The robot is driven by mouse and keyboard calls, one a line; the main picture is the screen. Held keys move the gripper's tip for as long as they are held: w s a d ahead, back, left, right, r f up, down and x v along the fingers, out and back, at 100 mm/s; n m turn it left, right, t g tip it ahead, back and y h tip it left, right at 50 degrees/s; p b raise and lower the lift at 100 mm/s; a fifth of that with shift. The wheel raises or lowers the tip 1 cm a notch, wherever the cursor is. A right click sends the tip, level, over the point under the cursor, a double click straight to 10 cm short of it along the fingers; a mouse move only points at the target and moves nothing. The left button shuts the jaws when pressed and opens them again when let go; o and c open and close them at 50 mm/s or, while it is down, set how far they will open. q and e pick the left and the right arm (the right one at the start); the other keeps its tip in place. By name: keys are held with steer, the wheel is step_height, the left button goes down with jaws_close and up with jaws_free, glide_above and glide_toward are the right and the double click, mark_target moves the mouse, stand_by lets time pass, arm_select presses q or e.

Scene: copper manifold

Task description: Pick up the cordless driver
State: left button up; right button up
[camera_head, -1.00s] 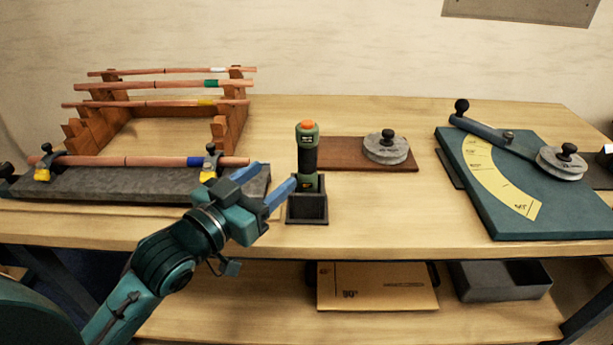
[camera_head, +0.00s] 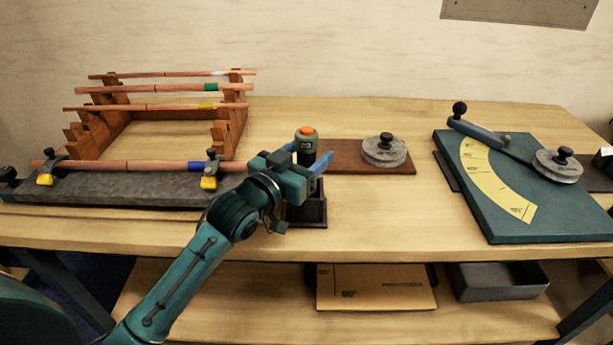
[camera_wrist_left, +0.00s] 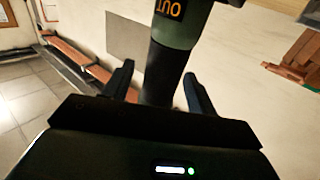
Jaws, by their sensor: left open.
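The cordless driver (camera_head: 307,145) is a dark green and black cylinder with an orange top. It stands upright in a small dark holder (camera_head: 312,211) near the table's front edge. My left gripper (camera_head: 308,155) is open at the driver, with its blue fingers on either side of the body in the head view. In the left wrist view the driver (camera_wrist_left: 175,50) rises between the two fingertips (camera_wrist_left: 158,78), below its orange-lettered part. The gripper hides the driver's lower body in the head view. I cannot tell whether a finger touches it. My right gripper is not in view.
A grey clamp bar (camera_head: 110,187) holding a copper pipe (camera_head: 120,166) lies just left of my gripper. Behind it stands a wooden pipe rack (camera_head: 236,128). A brown board (camera_head: 345,154) with a round weight (camera_head: 384,151) and a teal bending plate (camera_head: 490,215) lie to the right.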

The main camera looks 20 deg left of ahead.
arm_select(q)
steer(key=shift+c, duration=0.4)
